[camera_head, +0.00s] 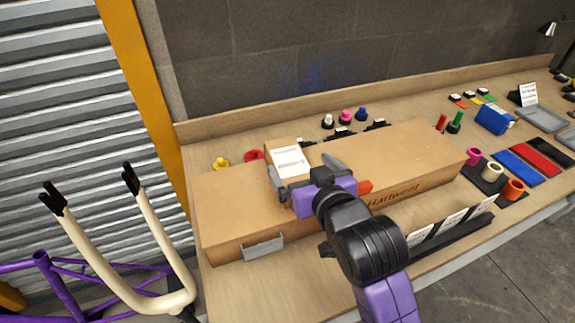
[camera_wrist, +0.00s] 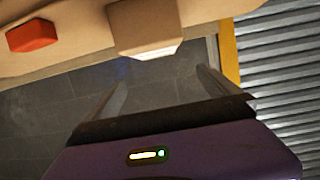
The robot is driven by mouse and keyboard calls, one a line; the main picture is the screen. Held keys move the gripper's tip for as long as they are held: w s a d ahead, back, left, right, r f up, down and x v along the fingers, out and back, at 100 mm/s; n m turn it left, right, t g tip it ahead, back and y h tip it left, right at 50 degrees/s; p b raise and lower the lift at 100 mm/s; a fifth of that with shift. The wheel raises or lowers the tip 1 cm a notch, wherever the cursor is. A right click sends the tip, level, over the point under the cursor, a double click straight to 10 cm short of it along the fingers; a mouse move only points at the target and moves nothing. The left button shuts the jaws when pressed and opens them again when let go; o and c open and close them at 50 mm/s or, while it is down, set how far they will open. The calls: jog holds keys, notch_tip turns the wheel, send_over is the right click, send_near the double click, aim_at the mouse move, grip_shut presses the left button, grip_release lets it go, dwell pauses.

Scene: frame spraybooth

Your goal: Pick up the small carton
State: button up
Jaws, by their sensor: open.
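The small carton (camera_head: 288,162) has a white label on top and appears to stand on the large brown box near its back edge. My gripper (camera_head: 303,172) is open, with its fingers spread in front of the carton and partly covering its lower part. In the wrist view, the pale carton (camera_wrist: 145,28) shows at the top, beyond the gap between the open fingers (camera_wrist: 162,80). I see nothing between the fingers. Whether a finger touches the carton cannot be told.
The large brown box (camera_head: 420,150) lies along the wooden bench (camera_head: 400,107). A yellow item (camera_head: 221,163) and red roll (camera_head: 254,155) sit behind. A cream fork (camera_head: 105,262) stands left.

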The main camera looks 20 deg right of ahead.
aim_at(291, 164)
jog(key=shift+s+d+f+g, duration=0.1)
jog(key=shift+s+f+g, duration=0.1)
jog(key=shift+f, duration=0.3)
jog(key=shift+s+d+f+g, duration=0.1)
jog(key=shift+f+g, duration=0.1)
jog(key=shift+f, duration=0.3)
jog(key=shift+w+f, duration=0.2)
jog(key=shift+w, duration=0.1)
jog(key=shift+p+x, duration=0.75)
jog(key=shift+x, duration=2.75)
jog(key=shift+a, duration=0.15)
jog(key=shift+c, duration=0.4)
jog(key=c, duration=1.8)
jog(key=shift+r, duration=0.1)
jog(key=shift+c, duration=0.4)
jog(key=shift+r, duration=0.1)
